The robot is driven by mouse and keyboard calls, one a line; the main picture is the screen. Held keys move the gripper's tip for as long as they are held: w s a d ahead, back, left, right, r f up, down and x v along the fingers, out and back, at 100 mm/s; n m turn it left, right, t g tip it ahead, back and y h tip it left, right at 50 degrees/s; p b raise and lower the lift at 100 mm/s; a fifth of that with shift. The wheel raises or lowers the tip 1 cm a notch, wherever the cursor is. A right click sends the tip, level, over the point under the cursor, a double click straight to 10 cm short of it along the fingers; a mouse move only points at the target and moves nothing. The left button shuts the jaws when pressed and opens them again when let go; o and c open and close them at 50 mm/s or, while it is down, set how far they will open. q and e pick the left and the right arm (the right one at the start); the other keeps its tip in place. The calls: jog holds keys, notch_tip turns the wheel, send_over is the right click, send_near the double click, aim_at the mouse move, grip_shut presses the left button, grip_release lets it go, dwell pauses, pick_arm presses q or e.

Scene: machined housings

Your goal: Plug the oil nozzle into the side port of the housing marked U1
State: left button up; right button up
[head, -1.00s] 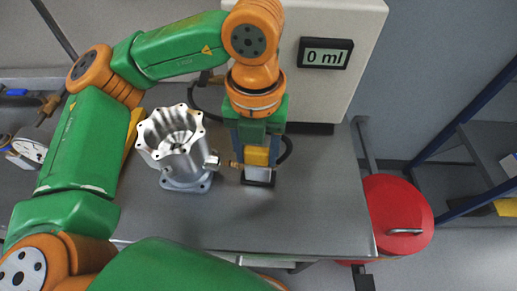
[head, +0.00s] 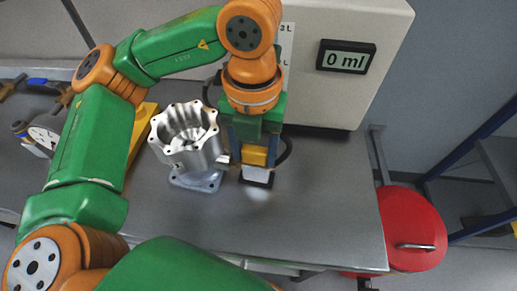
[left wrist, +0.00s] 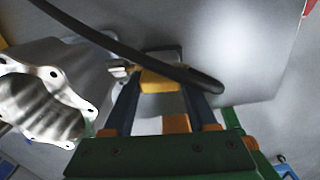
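The housing (head: 188,145) is a silvery machined part with a scalloped open top, upright on the bench; no U1 mark is readable. Its side port (head: 222,160) points right, towards my left gripper (head: 256,160). That gripper is shut on the yellow body of the oil nozzle (head: 254,156), and a black hose runs from it. In the left wrist view, the nozzle (left wrist: 160,80) sits between the fingers and the housing (left wrist: 45,90) is at left. The nozzle tip is at the port's mouth; I cannot tell how far it is inside. My right gripper is not in view.
A dial gauge (head: 42,137) and a yellow item (head: 143,125) are left of the housing. A red drum (head: 412,225) stands beyond the bench's right edge. The front bench (head: 310,215) is clear.

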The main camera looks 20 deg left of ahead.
pick_arm(q)
jog(key=o, duration=0.4)
jog(key=shift+o, duration=0.2)
jog(key=shift+r, duration=0.15)
notch_tip(320, 180, up, 7)
jog(key=shift+f+p, duration=0.1)
jog(key=shift+p, duration=0.65)
